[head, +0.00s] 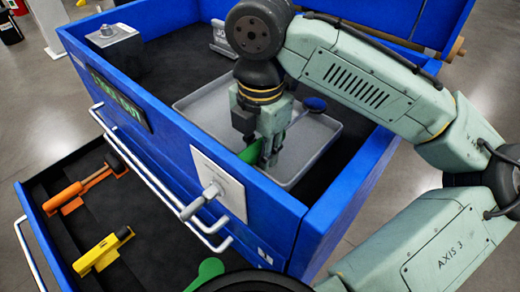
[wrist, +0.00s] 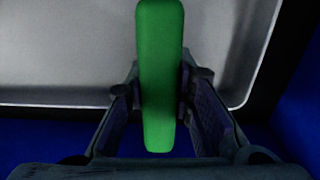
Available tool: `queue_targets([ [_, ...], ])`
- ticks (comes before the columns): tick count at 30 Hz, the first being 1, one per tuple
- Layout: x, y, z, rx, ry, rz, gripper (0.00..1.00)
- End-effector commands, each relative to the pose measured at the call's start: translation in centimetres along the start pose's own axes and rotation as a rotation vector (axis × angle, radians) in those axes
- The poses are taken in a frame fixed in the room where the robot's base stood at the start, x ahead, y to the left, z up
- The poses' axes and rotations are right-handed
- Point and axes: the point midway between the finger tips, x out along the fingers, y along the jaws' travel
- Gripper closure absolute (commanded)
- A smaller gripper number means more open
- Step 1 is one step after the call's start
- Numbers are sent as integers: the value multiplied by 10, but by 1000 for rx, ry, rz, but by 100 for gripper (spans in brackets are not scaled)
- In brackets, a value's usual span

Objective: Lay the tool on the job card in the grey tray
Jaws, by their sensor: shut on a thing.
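My gripper (head: 262,152) is shut on a green tool (head: 249,154), over the near part of the grey tray (head: 205,108). In the wrist view the green tool (wrist: 160,75) runs up and down between the two fingers of my gripper (wrist: 160,105), with the tray (wrist: 60,50) below it. The gap between tool and tray is hard to judge. I cannot make out a job card; my arm and gripper hide part of the tray.
Blue walls (head: 345,195) surround the tray. A grey block sign (head: 223,40) and a metal box (head: 117,42) stand at the back and left. The open drawer below holds an orange tool (head: 85,187), a yellow tool (head: 103,251) and a green piece (head: 207,271).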

Motion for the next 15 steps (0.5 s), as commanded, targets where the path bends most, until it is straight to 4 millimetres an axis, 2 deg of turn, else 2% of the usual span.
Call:
queue_targets([
  [1, 13, -2, -4, -9, 10, -17, 100],
  [8, 13, -2, -3, -7, 9, -17, 100],
  [9, 13, -2, -3, -7, 9, -16, 76],
  [15, 13, -2, -3, -7, 9, -15, 63],
])
